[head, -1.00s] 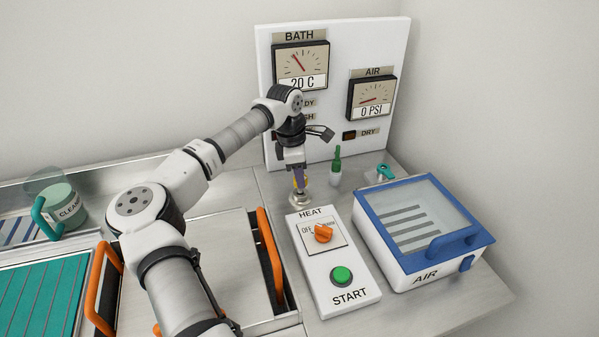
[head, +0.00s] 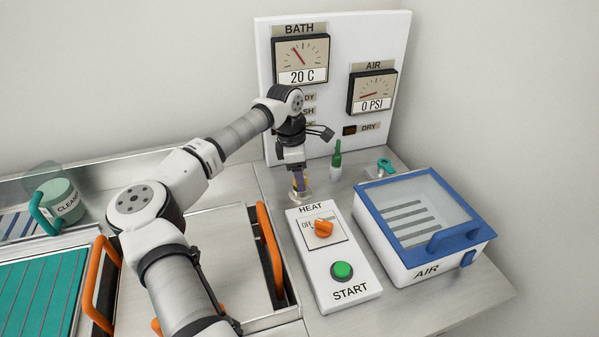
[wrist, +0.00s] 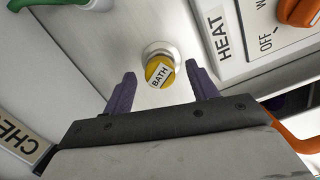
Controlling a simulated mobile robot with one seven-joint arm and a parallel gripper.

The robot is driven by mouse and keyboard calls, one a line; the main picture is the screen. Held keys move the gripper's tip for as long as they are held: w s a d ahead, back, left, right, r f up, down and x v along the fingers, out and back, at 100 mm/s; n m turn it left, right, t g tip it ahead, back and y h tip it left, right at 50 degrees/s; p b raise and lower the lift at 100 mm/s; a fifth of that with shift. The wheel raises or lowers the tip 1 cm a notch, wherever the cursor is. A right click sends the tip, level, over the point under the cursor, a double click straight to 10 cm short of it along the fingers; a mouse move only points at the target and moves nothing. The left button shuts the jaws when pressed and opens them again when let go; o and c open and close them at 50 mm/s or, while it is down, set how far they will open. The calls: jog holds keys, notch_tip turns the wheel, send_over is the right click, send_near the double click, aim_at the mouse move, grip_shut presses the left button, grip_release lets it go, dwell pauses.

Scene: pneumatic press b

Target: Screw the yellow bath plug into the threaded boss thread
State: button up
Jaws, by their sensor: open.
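The yellow bath plug (wrist: 160,73), marked BATH, sits on the round metal threaded boss (wrist: 158,50) in the wrist view. I cannot tell how deep its thread sits. My gripper (wrist: 157,88) is open, with its two purple fingers apart on either side of the plug and nothing held between them. In the head view my gripper (head: 300,190) points down over the boss (head: 302,200), behind the HEAT box. The plug is mostly hidden there by the fingers.
The HEAT and START box (head: 330,258) stands just in front of the boss. The gauge panel (head: 345,60) rises behind. An orange handle (head: 270,250) lies to the left.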

notch_tip(320, 180, up, 14)
jog(key=a+b, duration=0.1)
jog(key=a, duration=0.1)
jog(key=shift+f+b, duration=0.2)
jog(key=shift+b, duration=0.2)
dwell(1.0)
jog(key=o, duration=0.5)
jog(key=shift+o, duration=0.2)
